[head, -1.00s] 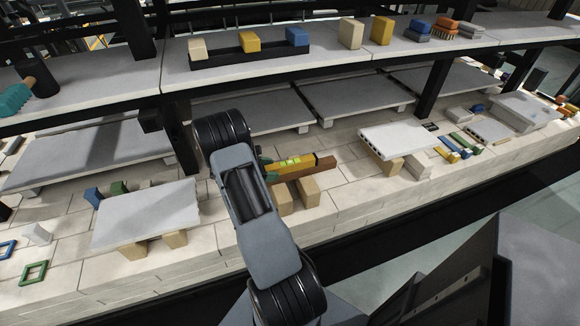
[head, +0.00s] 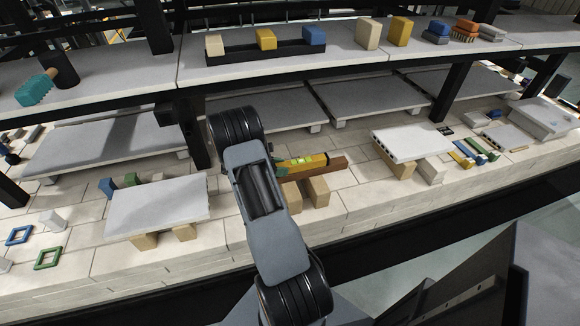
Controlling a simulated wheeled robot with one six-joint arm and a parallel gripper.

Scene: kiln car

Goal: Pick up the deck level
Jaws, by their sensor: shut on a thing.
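The deck level (head: 302,162), a yellow bar with a bright green vial, shows to the right of my arm. It lies along a brown bar (head: 332,164), and two tan blocks (head: 317,190) stand beneath. My gripper (head: 270,164) is at the level's left end, mostly hidden behind my own arm. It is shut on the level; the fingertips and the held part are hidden. I cannot tell whether the level is clear of the brown bar.
A pale slab on blocks (head: 158,207) stands left, and a white slab (head: 410,143) stands right. A dark post (head: 196,140) rises behind my arm, under the upper shelf (head: 350,65). Small coloured pieces (head: 470,152) lie further right. Bare brick deck (head: 365,190) lies between.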

